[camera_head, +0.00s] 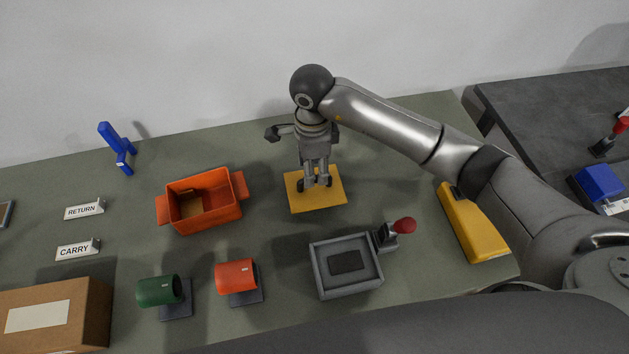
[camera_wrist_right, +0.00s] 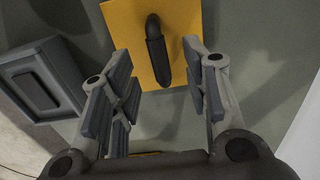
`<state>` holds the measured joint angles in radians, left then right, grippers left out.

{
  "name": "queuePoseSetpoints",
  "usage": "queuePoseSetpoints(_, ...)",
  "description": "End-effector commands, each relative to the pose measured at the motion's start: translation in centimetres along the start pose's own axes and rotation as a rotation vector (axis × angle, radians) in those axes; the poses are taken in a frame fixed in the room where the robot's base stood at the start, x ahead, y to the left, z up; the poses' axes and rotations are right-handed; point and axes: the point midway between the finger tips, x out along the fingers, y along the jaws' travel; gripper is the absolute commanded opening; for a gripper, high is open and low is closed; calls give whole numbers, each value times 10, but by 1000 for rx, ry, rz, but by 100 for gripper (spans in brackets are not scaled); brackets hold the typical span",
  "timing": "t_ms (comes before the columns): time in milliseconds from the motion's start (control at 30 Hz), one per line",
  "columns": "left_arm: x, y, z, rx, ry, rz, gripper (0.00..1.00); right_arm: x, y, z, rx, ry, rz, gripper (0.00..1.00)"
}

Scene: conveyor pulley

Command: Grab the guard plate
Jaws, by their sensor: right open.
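The guard plate, a flat yellow plate (camera_head: 330,194), lies on the green-grey table below my right gripper (camera_head: 315,183). In the right wrist view the yellow plate (camera_wrist_right: 125,45) carries a dark upright-looking handle (camera_wrist_right: 156,50) in its middle. My right gripper (camera_wrist_right: 158,80) is open and points down over the plate, with its fingers on either side of the handle and nothing between them. In the head view the gripper hides the handle. I cannot tell how far the fingertips are above the plate. My left gripper is not in view.
An orange bin (camera_head: 205,216) stands left of the plate. A grey tray (camera_head: 321,281) with a red-knobbed lever (camera_head: 404,226) stands in front. A yellow block (camera_head: 470,225) lies to the right. Green (camera_head: 156,291) and orange (camera_head: 235,275) cylinders and a cardboard box (camera_head: 95,310) are front left.

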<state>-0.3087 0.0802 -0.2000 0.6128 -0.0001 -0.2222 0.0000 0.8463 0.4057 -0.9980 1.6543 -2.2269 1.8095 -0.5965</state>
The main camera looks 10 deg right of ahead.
Motion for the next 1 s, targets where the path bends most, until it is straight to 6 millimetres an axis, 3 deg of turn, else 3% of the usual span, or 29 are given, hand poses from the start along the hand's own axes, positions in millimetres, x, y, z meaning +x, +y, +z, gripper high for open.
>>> queuePoseSetpoints(400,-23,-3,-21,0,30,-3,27,47,3,-3,2,-2,3,43)
queuePoseSetpoints(700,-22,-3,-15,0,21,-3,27,52,3,-4,0,-2,1,42)
queuePoseSetpoints(1000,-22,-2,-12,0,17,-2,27,52,3,-4,0,-2,1,3)
